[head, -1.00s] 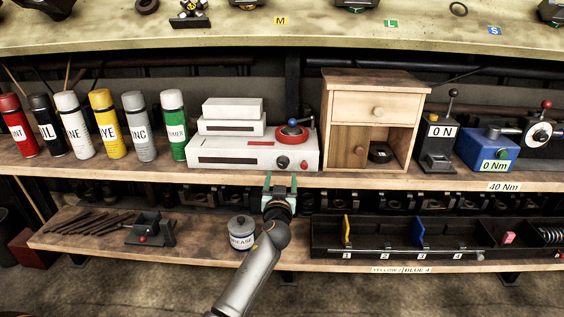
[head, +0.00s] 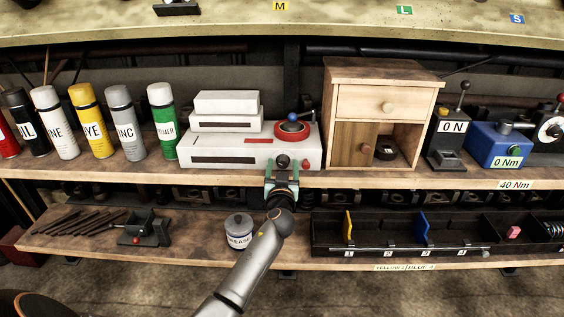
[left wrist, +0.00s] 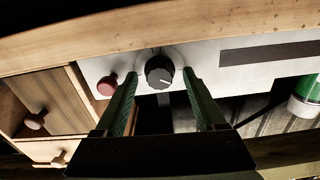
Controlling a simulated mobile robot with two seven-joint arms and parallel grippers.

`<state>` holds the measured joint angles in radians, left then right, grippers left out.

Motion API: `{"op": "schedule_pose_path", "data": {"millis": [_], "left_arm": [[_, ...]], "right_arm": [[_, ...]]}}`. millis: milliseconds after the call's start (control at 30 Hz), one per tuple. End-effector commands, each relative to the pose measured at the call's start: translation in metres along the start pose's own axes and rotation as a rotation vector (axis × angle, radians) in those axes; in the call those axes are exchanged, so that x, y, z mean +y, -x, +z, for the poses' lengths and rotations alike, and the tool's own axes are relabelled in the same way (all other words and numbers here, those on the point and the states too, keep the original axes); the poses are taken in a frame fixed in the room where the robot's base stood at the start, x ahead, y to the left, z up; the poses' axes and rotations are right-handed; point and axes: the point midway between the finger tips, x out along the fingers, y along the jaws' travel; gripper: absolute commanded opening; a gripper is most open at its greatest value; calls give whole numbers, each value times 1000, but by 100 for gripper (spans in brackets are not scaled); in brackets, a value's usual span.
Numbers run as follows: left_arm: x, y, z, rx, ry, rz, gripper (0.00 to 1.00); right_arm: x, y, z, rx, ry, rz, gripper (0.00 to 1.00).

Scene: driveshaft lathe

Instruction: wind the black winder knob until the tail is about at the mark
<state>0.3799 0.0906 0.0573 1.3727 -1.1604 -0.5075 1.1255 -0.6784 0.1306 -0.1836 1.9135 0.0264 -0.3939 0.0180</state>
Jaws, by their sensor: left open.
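The black winder knob (head: 282,161) is on the front of a white box-shaped machine (head: 210,163) on the middle shelf. In the left wrist view the knob (left wrist: 160,71) has a pale pointer line on its face. My left gripper (head: 282,176) is open just in front of the knob. In the left wrist view its two green fingers (left wrist: 161,75) stand on either side of the knob, with gaps visible; I cannot tell whether they touch it. I cannot make out the tail or the mark clearly. My right gripper is not in view.
A red button (left wrist: 106,86) sits close beside the knob. A red disc with a blue top (head: 293,127) is on the machine. A wooden cabinet (head: 350,104) stands to the right, spray cans (head: 163,125) to the left. A grease tin (head: 239,236) is on the lower shelf.

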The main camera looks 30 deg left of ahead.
Motion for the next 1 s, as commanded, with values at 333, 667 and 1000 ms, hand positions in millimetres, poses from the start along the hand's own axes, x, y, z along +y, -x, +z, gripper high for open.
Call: {"op": "schedule_pose_path", "data": {"millis": [333, 667, 1000], "left_arm": [[1, 1, 0, -1, 1, 0, 72], [1, 1, 0, 0, 1, 0, 43], [1, 0, 0, 0, 1, 0, 4]], "right_arm": [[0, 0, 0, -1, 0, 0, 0], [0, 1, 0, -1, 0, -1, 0], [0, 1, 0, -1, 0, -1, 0]]}}
